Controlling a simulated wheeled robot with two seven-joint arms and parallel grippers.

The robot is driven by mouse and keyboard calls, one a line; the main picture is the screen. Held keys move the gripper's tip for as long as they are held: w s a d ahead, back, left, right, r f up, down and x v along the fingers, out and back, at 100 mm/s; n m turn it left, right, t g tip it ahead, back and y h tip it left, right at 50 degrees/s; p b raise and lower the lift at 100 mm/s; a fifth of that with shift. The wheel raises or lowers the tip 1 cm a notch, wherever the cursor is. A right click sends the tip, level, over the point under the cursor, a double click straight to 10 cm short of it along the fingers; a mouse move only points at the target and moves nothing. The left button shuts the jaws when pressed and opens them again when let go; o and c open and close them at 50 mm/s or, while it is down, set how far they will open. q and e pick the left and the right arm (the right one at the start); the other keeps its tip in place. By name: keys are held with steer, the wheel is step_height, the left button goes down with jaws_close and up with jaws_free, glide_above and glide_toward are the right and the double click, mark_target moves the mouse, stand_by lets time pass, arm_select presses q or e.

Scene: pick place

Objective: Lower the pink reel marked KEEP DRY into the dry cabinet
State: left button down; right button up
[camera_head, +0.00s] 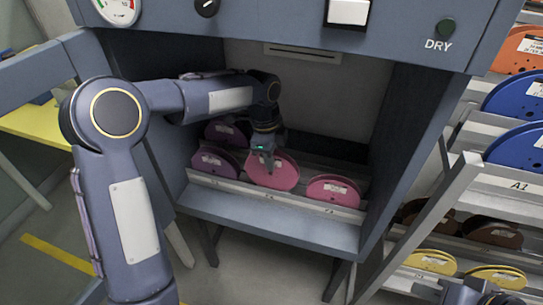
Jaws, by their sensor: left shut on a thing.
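My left gripper (264,162) reaches into the open dry cabinet (270,229) and is shut on a pink reel (281,178). The held reel is inside the cabinet, above or at the front rack rail; I cannot tell whether it rests there. The gripper hides part of its face, and I cannot read a KEEP DRY mark. A second pink reel (333,195) with a white label leans in the rack to the right. My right gripper (474,291) shows only partly at the bottom right edge, and its fingers are unclear.
Purple reels (214,162) stand in the rack left of the held one. A grey panel with a DRY label (437,45) hangs above the opening. At the right, a slanted shelf (440,195) holds orange, blue, brown and yellow reels. A yellow table (38,122) is at far left.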

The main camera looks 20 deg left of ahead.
arm_select(q)
steer(key=shift+f+b, duration=0.35)
steer(key=shift+f, duration=0.35)
steer(key=shift+f, duration=0.35)
steer(key=shift+f+b, duration=0.4)
steer(key=shift+f, duration=0.15)
steer(key=shift+f, duration=0.1)
steer(key=c, duration=0.9)
jaws_free()
steer(key=shift+o, duration=0.2)
